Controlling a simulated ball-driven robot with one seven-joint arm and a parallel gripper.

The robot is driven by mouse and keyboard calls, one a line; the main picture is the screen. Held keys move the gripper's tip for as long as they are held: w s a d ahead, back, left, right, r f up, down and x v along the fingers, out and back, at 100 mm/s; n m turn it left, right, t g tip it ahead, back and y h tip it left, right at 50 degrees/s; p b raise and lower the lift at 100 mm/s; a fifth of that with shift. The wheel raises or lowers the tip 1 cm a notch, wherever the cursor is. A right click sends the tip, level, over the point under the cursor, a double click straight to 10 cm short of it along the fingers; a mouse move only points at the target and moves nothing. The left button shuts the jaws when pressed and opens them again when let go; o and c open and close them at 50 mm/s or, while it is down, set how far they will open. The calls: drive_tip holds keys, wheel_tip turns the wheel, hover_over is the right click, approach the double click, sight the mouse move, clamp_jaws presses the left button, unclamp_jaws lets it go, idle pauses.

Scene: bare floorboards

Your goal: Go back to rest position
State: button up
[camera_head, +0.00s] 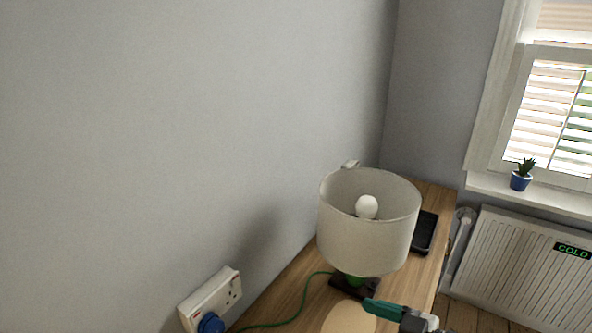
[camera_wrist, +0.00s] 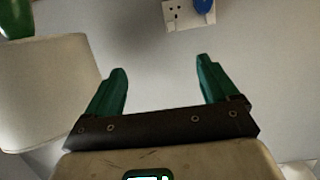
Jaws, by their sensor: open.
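My gripper (camera_head: 384,309) shows at the bottom of the head view, low over the front part of the wooden table, just below and right of the lamp's base. In the wrist view my gripper (camera_wrist: 162,66) has its two teal fingers spread wide, with nothing between them. The lamp (camera_head: 365,242) stands on the table with a pale drum shade, a white bulb and a green base. In the wrist view its shade (camera_wrist: 45,90) is at the left, apart from the fingers.
The wooden table (camera_head: 430,265) runs along the wall. A dark flat object (camera_head: 424,232) and a round tan mat (camera_head: 347,318) lie on it. A wall socket (camera_head: 212,298) holds a blue plug (camera_head: 211,324). A radiator (camera_head: 520,262) reading COLD and a potted plant (camera_head: 521,180) are at right.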

drive_tip(key=s+d+f+m+g+h, duration=0.3)
drive_tip(key=s+d+f+m+h, duration=0.85)
drive_tip(key=s+d+f, duration=0.35)
drive_tip(key=s+f+g+b, duration=0.4)
drive_tip(key=s+f+b, duration=0.6)
drive_tip(key=f, duration=0.5)
drive_tip(key=shift+s+f+g+h, duration=0.3)
drive_tip(key=shift+s+h, duration=0.05)
drive_tip(key=shift+s, duration=0.5)
drive_tip(key=shift+s+n, duration=0.1)
drive_tip(key=shift+n, duration=0.15)
drive_tip(key=shift+c, duration=0.4)
